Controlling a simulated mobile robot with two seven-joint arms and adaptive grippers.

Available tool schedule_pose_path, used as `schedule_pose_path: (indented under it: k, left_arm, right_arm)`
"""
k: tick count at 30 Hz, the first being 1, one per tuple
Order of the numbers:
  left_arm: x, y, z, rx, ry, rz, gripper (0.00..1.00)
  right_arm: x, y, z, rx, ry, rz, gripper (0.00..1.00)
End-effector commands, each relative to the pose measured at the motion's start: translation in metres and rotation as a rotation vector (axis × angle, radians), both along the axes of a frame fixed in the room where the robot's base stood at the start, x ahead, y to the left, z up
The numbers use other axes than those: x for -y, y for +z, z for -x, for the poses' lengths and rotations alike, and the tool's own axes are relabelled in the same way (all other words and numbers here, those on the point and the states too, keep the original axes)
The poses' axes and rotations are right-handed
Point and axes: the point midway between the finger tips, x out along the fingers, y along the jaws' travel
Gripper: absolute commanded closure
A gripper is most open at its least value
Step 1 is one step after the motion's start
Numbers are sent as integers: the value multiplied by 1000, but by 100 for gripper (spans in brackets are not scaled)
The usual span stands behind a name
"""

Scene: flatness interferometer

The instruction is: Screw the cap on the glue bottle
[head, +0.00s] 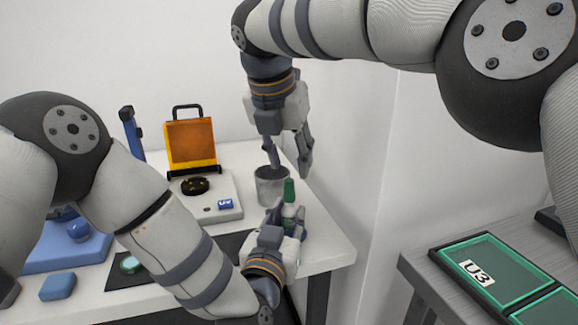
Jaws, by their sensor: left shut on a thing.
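My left gripper (287,217) is low on the table's right side, shut on a small green thing, which looks like the glue bottle (289,190). Its green upper part stands upright above the fingers, just right of a grey cup (270,187). The fingers hide most of its lower part. My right gripper (289,168) points down above the cup and the green thing. I cannot make out the cap as a separate piece.
A white device (225,206) with an orange hinged screen (190,143) and black disc stands left of the cup. A blue block (57,287) and a dark mat (118,273) lie at the front left. A green-framed tray marked U3 (508,296) lies on the grey table at right.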

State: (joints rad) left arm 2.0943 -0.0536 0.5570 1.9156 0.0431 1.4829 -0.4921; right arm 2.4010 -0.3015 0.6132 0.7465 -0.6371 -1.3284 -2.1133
Motion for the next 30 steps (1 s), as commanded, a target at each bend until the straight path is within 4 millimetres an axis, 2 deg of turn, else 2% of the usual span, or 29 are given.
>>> schedule_pose_path:
  k: [4,7,17,24,30]
  left_arm:
    - [0,0,0,0,0,0,100]
    - [0,0,0,-1,0,0,100]
    - [0,0,0,-1,0,0,100]
    - [0,0,0,-1,0,0,100]
    - [0,0,0,-1,0,0,100]
  right_arm:
    - [0,0,0,0,0,0,60]
    - [0,0,0,0,0,0,39]
    - [0,2,1,1,-1,-1,39]
    - [-7,41,15,5,0,-1,39]
    - [-11,65,25,2,0,-1,39]
